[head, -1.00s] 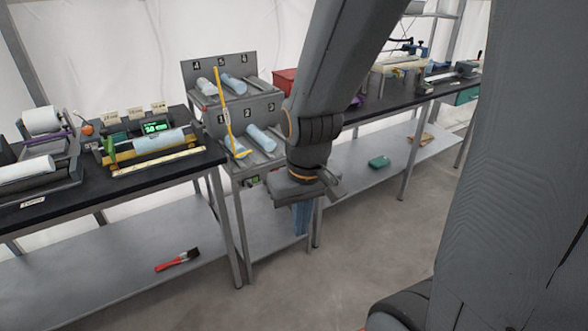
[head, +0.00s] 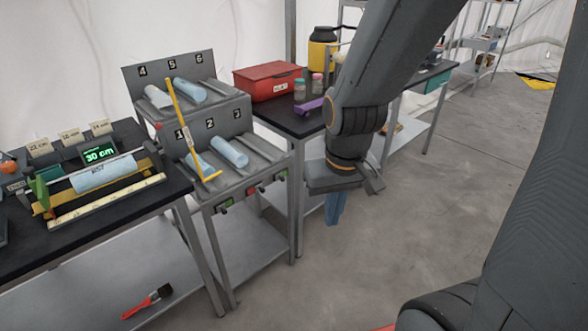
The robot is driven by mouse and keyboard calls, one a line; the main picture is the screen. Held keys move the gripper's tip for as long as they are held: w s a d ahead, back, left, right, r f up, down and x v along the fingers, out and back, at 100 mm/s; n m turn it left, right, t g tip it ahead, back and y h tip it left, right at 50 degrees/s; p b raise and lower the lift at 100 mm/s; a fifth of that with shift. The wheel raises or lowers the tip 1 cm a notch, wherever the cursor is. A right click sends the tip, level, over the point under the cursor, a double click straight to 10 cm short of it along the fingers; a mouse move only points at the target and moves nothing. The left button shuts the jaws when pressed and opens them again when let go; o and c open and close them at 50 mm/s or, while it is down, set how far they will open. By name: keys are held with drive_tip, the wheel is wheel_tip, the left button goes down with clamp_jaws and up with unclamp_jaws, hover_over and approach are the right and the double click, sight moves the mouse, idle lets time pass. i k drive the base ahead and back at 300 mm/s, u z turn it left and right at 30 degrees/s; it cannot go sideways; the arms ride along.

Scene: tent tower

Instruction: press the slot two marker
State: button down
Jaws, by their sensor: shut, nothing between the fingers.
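A grey two-tier rack (head: 222,123) stands left of centre, with plates 1, 2 and 3 on its lower tier and 4, 5 and 6 above. The number 2 plate (head: 210,124) is at the middle of the lower tier, with a light blue roll (head: 229,152) in the slot below it.
A yellow hooked stick (head: 183,115) leans across the rack's left side. A black-topped bench (head: 120,205) with a 30 cm display is at left. A red box (head: 270,81) is on the bench behind. A brush (head: 147,301) lies on the lower shelf. Open floor (head: 400,240) is at right.

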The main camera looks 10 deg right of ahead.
sight(259, 186)
drive_tip(key=z, duration=0.1)
drive_tip(key=i, duration=1.15)
drive_tip(key=u, duration=0.45)
